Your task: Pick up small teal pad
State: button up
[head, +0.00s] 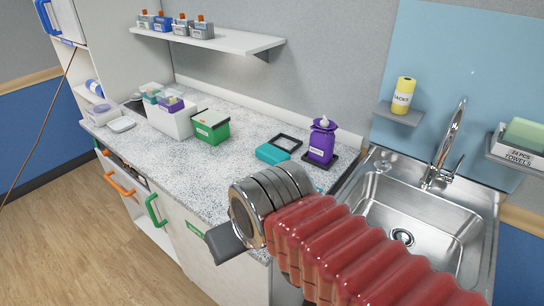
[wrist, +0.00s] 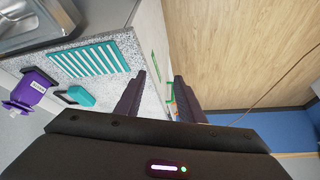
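The small teal pad (head: 272,154) lies on the speckled counter in the head view, in front of a small black-framed square (head: 286,143) and left of a purple bottle (head: 321,142). In the wrist view the teal pad (wrist: 82,96) shows left of my fingers, apart from them. My gripper (wrist: 160,88) is open, with nothing between its two dark fingers, and points past the counter's front edge towards the floor. In the head view my arm hides part of the counter's front, and the fingers cannot be made out.
A teal ribbed mat (wrist: 88,61) lies on the counter. A sink (head: 415,225) is to the right. A green box (head: 211,127) and a white bin (head: 170,122) stand at the left. A wall shelf (head: 215,38) hangs above. Bare counter (head: 215,175) lies left of the pad.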

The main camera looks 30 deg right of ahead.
jog(key=o, duration=0.4)
jog(key=shift+w+f+m, duration=0.15)
jog(key=shift+w+m, duration=0.35)
jog(key=shift+m, duration=0.2)
jog(key=o, duration=0.5)
jog(key=w+m, duration=0.1)
jog(key=w+m+y, duration=0.1)
jog(key=w+m, duration=0.1)
jog(key=w+m+g+y, duration=0.1)
jog(key=m, duration=0.1)
jog(key=shift+w+d+f, duration=0.2)
jog(key=shift+w+f, duration=0.15)
jog(key=shift+f, duration=0.05)
jog(key=w+d+f+m+t+y, duration=0.2)
jog(key=w+d+m+y, duration=0.2)
jog(key=w+d+m, duration=0.7)
jog(key=w+d+f+m+t, duration=0.2)
jog(key=d+m, duration=0.3)
jog(key=d, duration=0.3)
jog(key=w+d+f+m+t+h, duration=0.1)
jog(key=w+d+m, duration=0.3)
jog(key=d, duration=0.4)
jog(key=w+d+f+m+t+h, duration=0.1)
jog(key=w+d+f+m+t, duration=0.2)
jog(key=d+m, duration=0.3)
jog(key=shift+d+f+m+t, duration=0.2)
jog(key=shift+d+m+t, duration=0.1)
jog(key=shift+d, duration=1)
